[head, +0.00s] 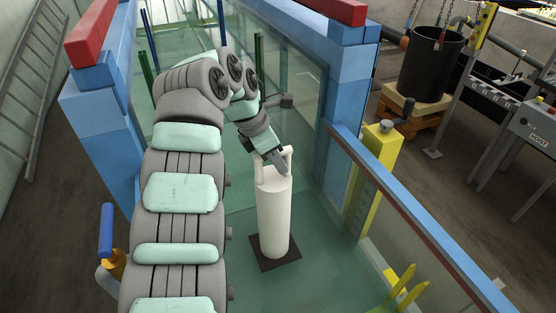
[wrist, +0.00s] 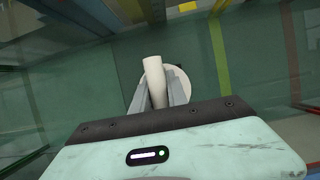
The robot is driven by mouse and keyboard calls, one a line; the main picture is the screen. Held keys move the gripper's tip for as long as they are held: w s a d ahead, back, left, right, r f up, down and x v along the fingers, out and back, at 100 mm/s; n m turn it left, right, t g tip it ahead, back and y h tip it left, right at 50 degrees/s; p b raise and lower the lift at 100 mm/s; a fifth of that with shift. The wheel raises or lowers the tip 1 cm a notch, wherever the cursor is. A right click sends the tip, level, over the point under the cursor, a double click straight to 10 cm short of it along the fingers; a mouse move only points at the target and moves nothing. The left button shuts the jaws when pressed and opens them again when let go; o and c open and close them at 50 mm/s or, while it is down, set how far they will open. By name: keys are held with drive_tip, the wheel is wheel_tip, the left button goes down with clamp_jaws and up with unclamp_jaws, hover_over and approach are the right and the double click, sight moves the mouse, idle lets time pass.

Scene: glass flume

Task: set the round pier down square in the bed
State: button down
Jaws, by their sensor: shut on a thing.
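The round pier (head: 274,218) is a white cylinder with a white handle on its top. It looks upright in the head view, with a dark square plate (head: 262,252) at its foot. I cannot tell whether the plate is part of the pier or whether there is a gap under it. My gripper (head: 274,161) is at the top of the pier, shut on the handle. In the wrist view the handle (wrist: 153,71) lies between the fingers of my gripper (wrist: 157,92), over the pier's round top (wrist: 182,84). The green bed (head: 238,283) lies around the pier; its foot is mostly hidden in the wrist view.
Glass walls with blue frames (head: 352,95) stand on both sides of the bed. Yellow prongs (head: 400,287) stand at the lower right. Thin green and blue posts (head: 259,52) stand farther back. The bed right in front of the pier is clear.

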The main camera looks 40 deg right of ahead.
sight(276, 177)
drive_tip(key=shift+f, duration=0.1)
drive_tip(key=shift+f+b, duration=0.9)
drive_tip(key=shift+f, duration=2.2)
drive_tip(key=shift+p, duration=0.95)
drive_tip(key=shift+f, duration=0.1)
drive_tip(key=shift+f, duration=3.2)
drive_tip(key=c, duration=1.2)
unclamp_jaws()
drive_tip(key=shift+c, duration=0.2)
